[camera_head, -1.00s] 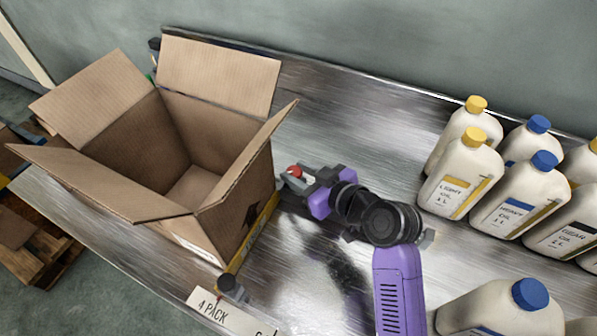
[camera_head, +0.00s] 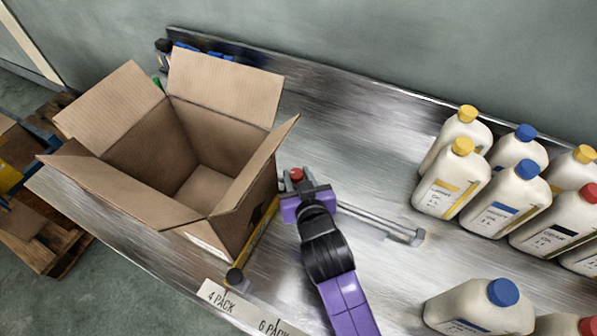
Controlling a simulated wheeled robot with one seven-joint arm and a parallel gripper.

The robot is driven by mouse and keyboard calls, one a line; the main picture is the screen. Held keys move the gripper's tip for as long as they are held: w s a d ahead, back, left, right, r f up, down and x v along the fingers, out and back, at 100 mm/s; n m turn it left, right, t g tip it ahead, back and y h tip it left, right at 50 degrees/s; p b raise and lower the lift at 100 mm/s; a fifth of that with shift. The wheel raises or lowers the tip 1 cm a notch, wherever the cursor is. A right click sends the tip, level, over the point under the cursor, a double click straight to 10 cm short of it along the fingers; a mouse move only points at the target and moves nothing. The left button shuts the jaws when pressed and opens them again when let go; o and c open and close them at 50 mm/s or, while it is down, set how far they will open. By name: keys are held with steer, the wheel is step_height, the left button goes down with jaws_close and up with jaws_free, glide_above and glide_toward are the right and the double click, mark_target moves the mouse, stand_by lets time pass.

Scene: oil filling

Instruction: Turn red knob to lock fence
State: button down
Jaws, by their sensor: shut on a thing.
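The red knob (camera_head: 296,174) sits just right of the open cardboard box, on top of a grey fitting. My gripper (camera_head: 297,188) is at the knob, with my purple and black arm reaching up from the bottom of the picture. Its jaws are shut on the knob, though the fingers are small and partly hidden by the wrist. The fence, a yellow rail (camera_head: 258,228), runs along the box's lower right side. A grey metal bar (camera_head: 380,222) lies on the table, extending right from behind my wrist.
The open cardboard box (camera_head: 235,185) stands on the metal table (camera_head: 345,110). Several white oil bottles (camera_head: 452,183) stand at the right. A label strip (camera_head: 245,312) reading "4 PACK" and "6 PACK" lies at the front edge. The table behind my gripper is clear.

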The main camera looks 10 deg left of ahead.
steer(key=shift+a+f+m+t+h+b, duration=0.1)
steer(key=shift+a+m+t+h+b, duration=0.05)
steer(key=shift+m+h+b, duration=0.4)
steer(key=shift+a+m+t+h+b, duration=0.1)
steer(key=shift+m+t+h+b, duration=0.05)
steer(key=shift+m+h+b, duration=0.4)
steer(key=shift+b, duration=0.35)
steer(key=shift+m+h+b, duration=0.5)
steer(key=shift+h+b, duration=0.1)
steer(key=shift+h, duration=0.1)
steer(key=c, duration=1)
jaws_free()
steer(key=shift+a, duration=0.1)
steer(key=shift+s+r+p, duration=0.1)
steer(key=shift+r+p, duration=0.15)
steer(key=shift+p, duration=0.3)
